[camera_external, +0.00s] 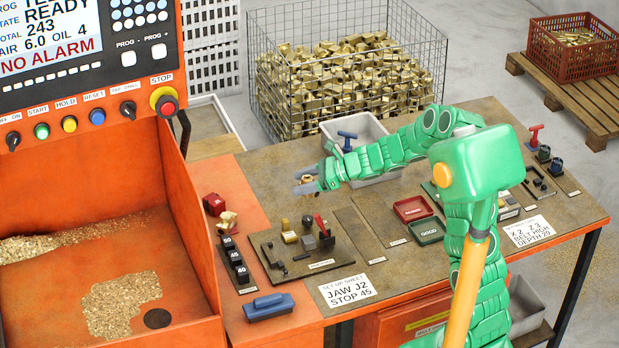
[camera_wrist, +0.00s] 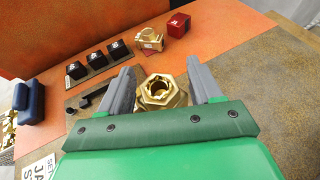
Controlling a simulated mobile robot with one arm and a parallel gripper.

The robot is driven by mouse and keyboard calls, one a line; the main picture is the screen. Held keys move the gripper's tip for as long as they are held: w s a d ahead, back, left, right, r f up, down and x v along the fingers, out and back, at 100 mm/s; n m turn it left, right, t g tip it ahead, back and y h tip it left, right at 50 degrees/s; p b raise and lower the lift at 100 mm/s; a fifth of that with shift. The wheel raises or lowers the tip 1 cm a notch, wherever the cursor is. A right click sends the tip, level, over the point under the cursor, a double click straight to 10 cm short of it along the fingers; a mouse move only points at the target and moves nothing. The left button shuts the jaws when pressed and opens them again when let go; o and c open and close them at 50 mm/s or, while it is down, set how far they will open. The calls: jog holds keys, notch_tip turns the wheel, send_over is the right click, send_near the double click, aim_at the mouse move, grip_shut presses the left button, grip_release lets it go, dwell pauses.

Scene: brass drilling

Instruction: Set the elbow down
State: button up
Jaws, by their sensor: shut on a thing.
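My gripper (camera_external: 304,182) is shut on a brass elbow and holds it in the air above the left part of the brown bench. In the wrist view the elbow (camera_wrist: 162,92) sits between the two grey fingers (camera_wrist: 163,82), with its hex collar and open bore facing the camera. In the external view only a small bit of the elbow shows between the fingers. Its lower part is hidden. Another brass fitting (camera_external: 227,222) stands on the orange surface near a red block (camera_external: 214,204); it also shows in the wrist view (camera_wrist: 152,40).
Black numbered blocks (camera_external: 235,257) stand on the orange strip. A dark plate (camera_external: 305,247) below the gripper bears a red-handled clamp and brass pieces. Red (camera_external: 413,208) and green (camera_external: 426,231) trays and a grey bin (camera_external: 376,181) are to the right.

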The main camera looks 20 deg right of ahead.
jog(key=w+f, duration=0.2)
jog(key=w+a+f, duration=0.1)
jog(key=w+f, duration=0.1)
jog(key=w, duration=0.1)
jog(key=w+a+f, duration=0.1)
jog(key=w+f, duration=0.1)
jog(key=shift+w+a+f, duration=0.1)
jog(key=shift+w, duration=0.15)
jog(key=shift+w+a+f, duration=0.25)
jog(key=shift+w+f, duration=0.45)
jog(key=shift+f, duration=1.65)
jog(key=shift+f, duration=0.1)
jog(key=o, duration=1.5)
jog(key=shift+o, duration=0.2)
jog(key=shift+s+d+r, duration=0.1)
jog(key=shift+d+r, duration=0.05)
jog(key=shift+r, duration=0.05)
jog(key=v, duration=1.1)
jog(key=shift+s+d+r, duration=0.15)
jog(key=shift+d, duration=0.1)
